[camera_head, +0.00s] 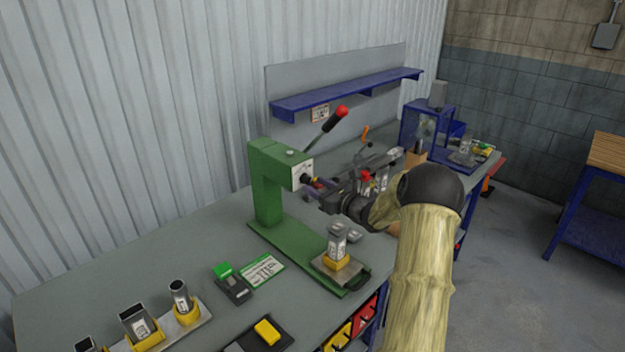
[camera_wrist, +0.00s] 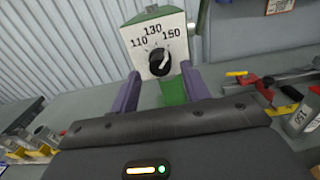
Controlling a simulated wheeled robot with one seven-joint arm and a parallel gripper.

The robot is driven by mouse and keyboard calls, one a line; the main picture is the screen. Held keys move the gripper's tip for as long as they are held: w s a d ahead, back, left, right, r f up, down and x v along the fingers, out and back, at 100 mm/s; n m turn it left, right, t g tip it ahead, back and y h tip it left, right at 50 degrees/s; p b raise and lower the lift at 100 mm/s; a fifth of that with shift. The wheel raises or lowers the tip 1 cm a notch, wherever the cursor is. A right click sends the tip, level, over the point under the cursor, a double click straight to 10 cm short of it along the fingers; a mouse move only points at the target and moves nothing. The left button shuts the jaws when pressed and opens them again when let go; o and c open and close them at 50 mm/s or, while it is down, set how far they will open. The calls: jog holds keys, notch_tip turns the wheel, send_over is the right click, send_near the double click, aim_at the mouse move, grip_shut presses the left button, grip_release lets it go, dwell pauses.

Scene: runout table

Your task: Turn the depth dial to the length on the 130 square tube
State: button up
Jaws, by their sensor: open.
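The depth dial (camera_wrist: 159,62) is a round black knob on the white face of the green press (camera_head: 267,190). The numbers 110, 130 and 150 are printed in an arc above it. I cannot tell clearly which number its mark points at. My gripper (camera_wrist: 161,72) is open, its two purple fingers on either side of the dial, with gaps showing between them and the knob. In the head view my gripper (camera_head: 316,187) is close in front of the press head. A square metal tube (camera_head: 337,240) stands in a yellow holder on the press base; its label is too small to read.
A lever with a red knob (camera_head: 341,112) rises from the press. Several tubes stand in a rack (camera_head: 185,333) at the front left. A green-topped device (camera_head: 230,280) and a printed card (camera_head: 262,270) lie beside the press base. Clamps and tubes crowd the bench behind my gripper.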

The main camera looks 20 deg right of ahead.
jog(key=shift+x, duration=1.25)
jog(key=shift+d, duration=0.1)
jog(key=c, duration=1)
jog(key=shift+o, duration=0.2)
